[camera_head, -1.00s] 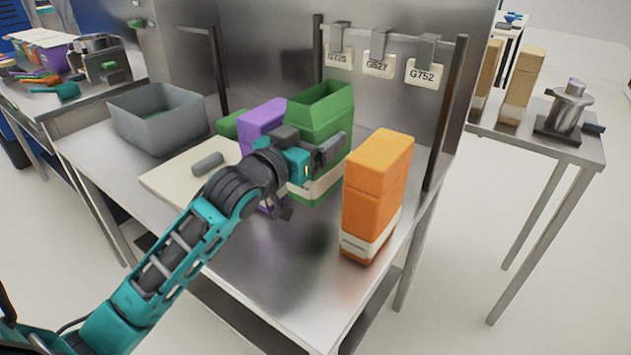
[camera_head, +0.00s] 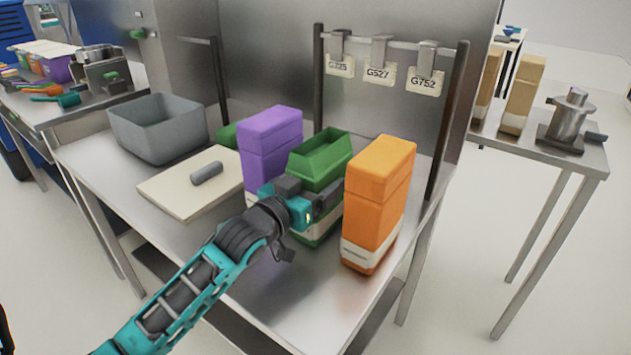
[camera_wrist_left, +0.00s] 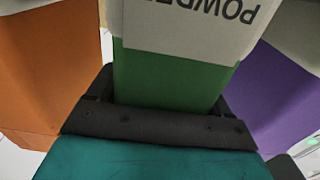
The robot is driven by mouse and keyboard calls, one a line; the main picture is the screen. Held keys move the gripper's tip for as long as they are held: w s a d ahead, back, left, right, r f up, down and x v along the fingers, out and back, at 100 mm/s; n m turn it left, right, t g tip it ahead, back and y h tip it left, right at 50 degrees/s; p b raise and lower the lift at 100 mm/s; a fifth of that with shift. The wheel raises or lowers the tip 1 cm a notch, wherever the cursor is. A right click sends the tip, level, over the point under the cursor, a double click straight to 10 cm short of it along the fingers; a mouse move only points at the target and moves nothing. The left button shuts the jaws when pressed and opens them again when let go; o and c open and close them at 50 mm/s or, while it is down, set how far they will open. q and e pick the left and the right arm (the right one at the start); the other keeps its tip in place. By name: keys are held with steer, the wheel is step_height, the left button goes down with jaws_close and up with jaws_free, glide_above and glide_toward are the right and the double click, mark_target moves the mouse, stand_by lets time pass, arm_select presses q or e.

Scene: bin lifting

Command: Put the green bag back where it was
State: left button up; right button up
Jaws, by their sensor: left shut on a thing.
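The green bag (camera_head: 321,158) is upright between the purple bag (camera_head: 268,138) and the orange bag (camera_head: 378,185) on the steel table. Its top looks open, and a white label band shows low on it. My left gripper (camera_head: 320,203) is shut on the green bag's near side. In the left wrist view the green bag (camera_wrist_left: 165,82) sits between the dark fingers, its printed label upside down. The orange bag (camera_wrist_left: 40,80) is left there and the purple bag (camera_wrist_left: 268,95) right. The arm hides part of the bag's base, so I cannot tell whether it touches the table.
A cutting board (camera_head: 178,191) with a grey cylinder (camera_head: 207,172) lies left of the purple bag. A grey bin (camera_head: 160,140) stands behind it. A rail with hanging tags (camera_head: 378,73) is behind the bags. The table front (camera_head: 285,290) is clear.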

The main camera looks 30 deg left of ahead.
arm_select(q)
steer(key=o, duration=1.2)
steer(key=shift+f, duration=0.1)
arm_select(e)
steer(key=shift+f, duration=0.15)
arm_select(q)
steer(key=shift+s+a+p, duration=0.15)
steer(key=shift+s+a, duration=0.15)
steer(key=shift+s, duration=1.7)
steer(key=shift+s+a+p, duration=0.15)
steer(key=shift+s+a, duration=0.1)
steer(key=shift+s, duration=1.7)
steer(key=shift+s+a+p, duration=0.15)
steer(key=shift+s+a, duration=0.15)
steer(key=shift+s, duration=1.7)
arm_select(e)
steer(key=shift+s+d, duration=0.25)
steer(key=shift+d, duration=0.05)
